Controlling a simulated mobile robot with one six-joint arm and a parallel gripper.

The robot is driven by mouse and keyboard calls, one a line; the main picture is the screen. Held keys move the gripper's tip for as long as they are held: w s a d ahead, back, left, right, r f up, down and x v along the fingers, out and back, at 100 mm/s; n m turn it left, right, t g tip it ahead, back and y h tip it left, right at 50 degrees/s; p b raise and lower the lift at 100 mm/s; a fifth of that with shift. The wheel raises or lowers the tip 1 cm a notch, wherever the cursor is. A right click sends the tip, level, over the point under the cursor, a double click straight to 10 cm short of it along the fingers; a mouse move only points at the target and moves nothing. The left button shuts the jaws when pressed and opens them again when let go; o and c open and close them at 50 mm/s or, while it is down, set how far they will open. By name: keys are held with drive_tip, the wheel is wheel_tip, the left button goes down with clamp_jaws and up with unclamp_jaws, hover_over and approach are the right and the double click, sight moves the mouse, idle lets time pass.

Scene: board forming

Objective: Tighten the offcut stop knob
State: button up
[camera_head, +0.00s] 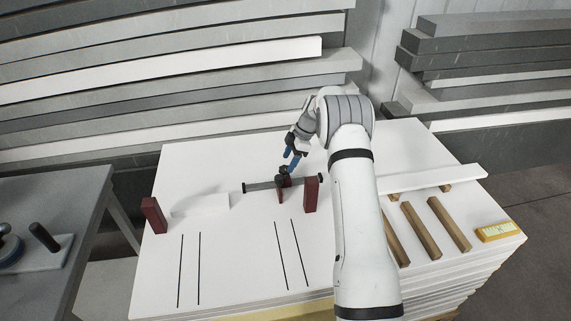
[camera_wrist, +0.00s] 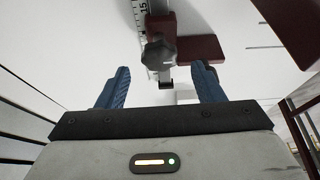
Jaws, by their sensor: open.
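The dark, lobed stop knob (camera_wrist: 159,50) shows in the wrist view, on a red slider that sits on a ruled bar (camera_wrist: 139,14). In the head view the knob (camera_head: 282,171) is small and partly hard to tell from the bar. The dark bar (camera_head: 260,186) lies above the white board, with a red pointed piece (camera_head: 281,196) below the knob. My gripper (camera_wrist: 161,75) is open, its blue fingers spread on either side of and short of the knob, with nothing between them. In the head view my gripper (camera_head: 292,160) is just above the knob.
A red block (camera_head: 311,196) stands at the bar's right end and another (camera_head: 153,216) at the board's left. Wooden strips (camera_head: 420,229) and a yellow box (camera_head: 499,231) lie at right. A grey table (camera_head: 60,190) stands at left. The board's marked front is clear.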

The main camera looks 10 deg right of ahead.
sight(285, 168)
drive_tip(key=shift+x, duration=1.55)
drive_tip(key=shift+c, duration=0.2)
